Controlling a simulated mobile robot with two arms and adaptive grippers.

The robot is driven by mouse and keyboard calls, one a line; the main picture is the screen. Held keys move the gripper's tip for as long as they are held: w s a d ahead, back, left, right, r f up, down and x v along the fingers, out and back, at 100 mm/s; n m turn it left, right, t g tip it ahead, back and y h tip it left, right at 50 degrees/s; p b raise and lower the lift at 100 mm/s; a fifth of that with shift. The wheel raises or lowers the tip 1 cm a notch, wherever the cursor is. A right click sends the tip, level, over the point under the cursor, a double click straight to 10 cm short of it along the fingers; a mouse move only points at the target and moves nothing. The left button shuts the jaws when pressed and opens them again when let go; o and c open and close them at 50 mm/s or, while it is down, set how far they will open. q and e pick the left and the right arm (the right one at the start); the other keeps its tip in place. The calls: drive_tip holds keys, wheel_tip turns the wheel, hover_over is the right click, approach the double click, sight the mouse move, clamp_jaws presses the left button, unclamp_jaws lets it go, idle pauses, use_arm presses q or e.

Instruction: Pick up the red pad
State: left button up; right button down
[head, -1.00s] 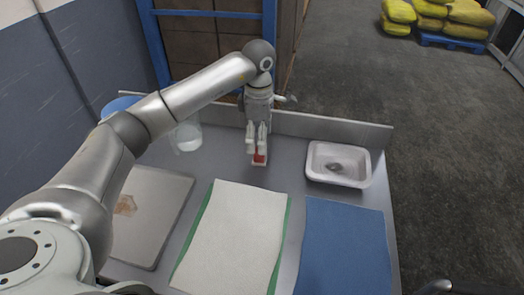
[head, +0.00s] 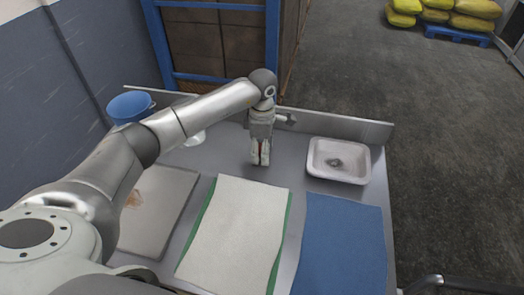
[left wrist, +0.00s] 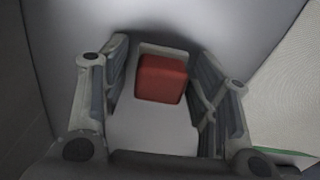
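The red pad (left wrist: 161,79) is a small red block with a pale backing edge, on the grey metal tabletop. In the left wrist view it lies between the two fingers of my left gripper (left wrist: 160,62), which are spread apart on either side of it. The right-hand finger looks closer to the pad; contact is not clear. In the head view my left gripper (head: 259,163) points down at the table's back middle, and its fingers hide most of the pad. My right gripper is not in view.
A white tray (head: 318,172) stands to the right of the gripper. A white towel (head: 236,225) over green and a blue cloth (head: 342,245) lie in front. A grey board (head: 170,205) is at left. A clear container (head: 194,138) and blue bowl (head: 130,106) are behind the arm.

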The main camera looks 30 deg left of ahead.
use_arm(q)
drive_tip(key=c, duration=0.7)
drive_tip(key=shift+r, duration=0.15)
drive_tip(key=shift+r, duration=0.3)
wheel_tip(320, 180, up, 2)
drive_tip(key=shift+w+r+b, duration=0.1)
drive_tip(key=shift+r+b, duration=0.05)
drive_tip(key=shift+b, duration=0.25)
drive_tip(key=s+r+b, duration=0.1)
drive_tip(key=s+r, duration=0.2)
drive_tip(key=s, duration=0.1)
drive_tip(key=s+r+b, duration=0.2)
drive_tip(key=s+r, duration=0.1)
drive_tip(key=s, duration=0.2)
drive_tip(key=s+a+r+b, duration=0.1)
drive_tip(key=s+r, duration=0.3)
drive_tip(key=s, duration=0.1)
drive_tip(key=shift+s, duration=0.1)
drive_tip(key=shift+f, duration=0.1)
